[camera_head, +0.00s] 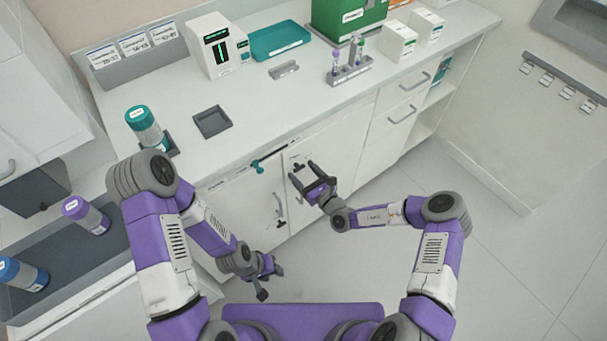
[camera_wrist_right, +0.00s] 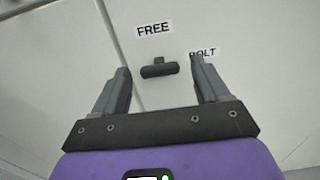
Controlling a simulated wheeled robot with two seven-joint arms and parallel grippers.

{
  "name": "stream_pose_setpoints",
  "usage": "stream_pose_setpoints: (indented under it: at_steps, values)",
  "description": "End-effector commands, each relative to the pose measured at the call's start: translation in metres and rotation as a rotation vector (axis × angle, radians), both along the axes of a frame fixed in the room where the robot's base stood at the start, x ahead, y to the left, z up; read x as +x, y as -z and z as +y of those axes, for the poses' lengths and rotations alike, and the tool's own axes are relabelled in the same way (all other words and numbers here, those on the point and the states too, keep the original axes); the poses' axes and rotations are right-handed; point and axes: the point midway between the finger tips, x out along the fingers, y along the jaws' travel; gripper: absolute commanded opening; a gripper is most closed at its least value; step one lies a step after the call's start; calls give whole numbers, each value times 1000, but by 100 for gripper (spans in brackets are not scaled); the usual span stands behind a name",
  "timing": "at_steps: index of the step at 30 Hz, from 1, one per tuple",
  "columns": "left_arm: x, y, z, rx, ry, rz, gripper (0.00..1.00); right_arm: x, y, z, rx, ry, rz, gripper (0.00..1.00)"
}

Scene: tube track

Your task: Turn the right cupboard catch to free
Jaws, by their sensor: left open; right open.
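The right cupboard catch (camera_wrist_right: 159,69) is a short dark bar lying roughly level in the right wrist view. The FREE label (camera_wrist_right: 153,29) is above it, and the BOLT label (camera_wrist_right: 203,53) is to its right, partly hidden by a finger. My right gripper (camera_wrist_right: 161,64) is open, with one finger on each side of the catch in the picture. I see no contact, and the remaining gap is hard to judge. In the head view my right gripper (camera_head: 303,172) is in front of the cupboard. My left gripper (camera_head: 266,280) is open and empty, low over the floor.
A teal-ended fitting (camera_head: 257,167) is on the cupboard front, left of my right gripper. The left door has a handle (camera_head: 279,205). The countertop (camera_head: 275,110) overhangs the doors and carries a tube rack (camera_head: 350,74). Open floor (camera_head: 510,265) lies to the right.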

Motion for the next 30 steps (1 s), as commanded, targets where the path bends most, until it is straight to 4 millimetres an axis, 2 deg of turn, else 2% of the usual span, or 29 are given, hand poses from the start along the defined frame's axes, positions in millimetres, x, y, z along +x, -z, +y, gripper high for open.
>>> stream_pose_setpoints:
  at_steps: [9,20,30]
  values:
    - [0,1,0,0,0,0,43,2,-1,2,1,-1,1,73]
    - [0,1,0,0,0,0,43,2,-1,2,0,-1,0,18]
    - [0,-6,0,0,0,0,43,2,-2,2,44,-1,32,18]
